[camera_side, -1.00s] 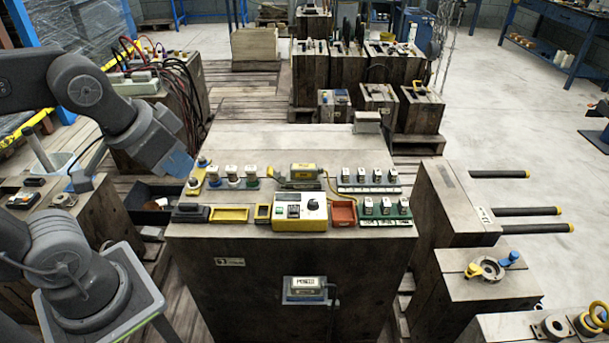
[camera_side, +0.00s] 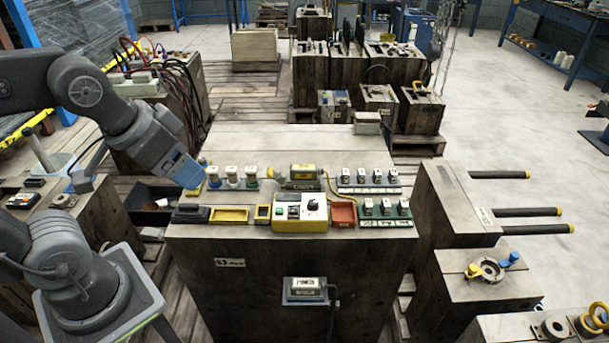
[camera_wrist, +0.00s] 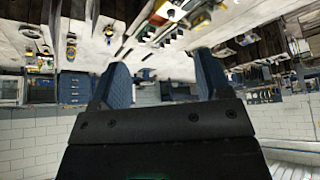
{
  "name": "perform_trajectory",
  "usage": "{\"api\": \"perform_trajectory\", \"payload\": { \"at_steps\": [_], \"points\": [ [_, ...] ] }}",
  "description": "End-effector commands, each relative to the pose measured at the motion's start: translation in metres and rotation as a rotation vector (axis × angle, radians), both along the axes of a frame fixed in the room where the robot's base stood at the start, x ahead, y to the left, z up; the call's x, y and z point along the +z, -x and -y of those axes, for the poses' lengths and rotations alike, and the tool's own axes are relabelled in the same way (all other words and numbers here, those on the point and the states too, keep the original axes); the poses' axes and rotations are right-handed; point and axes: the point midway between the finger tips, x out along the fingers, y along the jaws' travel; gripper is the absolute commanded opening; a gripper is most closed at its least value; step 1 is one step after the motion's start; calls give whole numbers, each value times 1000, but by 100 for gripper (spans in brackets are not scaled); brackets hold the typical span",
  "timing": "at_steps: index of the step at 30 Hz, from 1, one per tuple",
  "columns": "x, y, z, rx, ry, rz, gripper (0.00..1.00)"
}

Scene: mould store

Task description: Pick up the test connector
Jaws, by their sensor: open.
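A yellow-and-grey block (camera_side: 303,173) with a thin yellow cable lies on the work block behind the yellow tester box (camera_side: 299,212). It looks like the test connector, but I cannot be sure at this size. My gripper (camera_side: 190,180) is over the left end of the work block, well left of that piece and apart from it. It hides part of a yellow holder with blue-based pieces. In the wrist view my gripper (camera_wrist: 163,72) shows two blue fingers spread apart with nothing between them. The wrist picture is inverted, and the parts beyond are too small to name.
Several white-topped plugs (camera_side: 232,175) stand just right of my gripper. A red tray (camera_side: 343,213) and yellow tray (camera_side: 229,215) flank the tester. The rear top of the work block (camera_side: 280,143) is bare.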

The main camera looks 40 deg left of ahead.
Motion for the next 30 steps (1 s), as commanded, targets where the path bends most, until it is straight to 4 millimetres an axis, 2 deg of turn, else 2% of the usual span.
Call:
{"api": "perform_trajectory", "payload": {
  "at_steps": [7,11,16,20,26,30],
  "points": [
    [3,-7,-1,-11,-3,-7,70],
    [12,-34,-3,-64,-15,-37,70],
    [21,-97,-14,-186,-34,-87,70],
    [17,-150,-29,-283,-40,-114,70],
    [-11,-229,-61,-430,-42,-137,70],
    [-46,-279,-90,-530,-40,-141,70]
  ]
}}
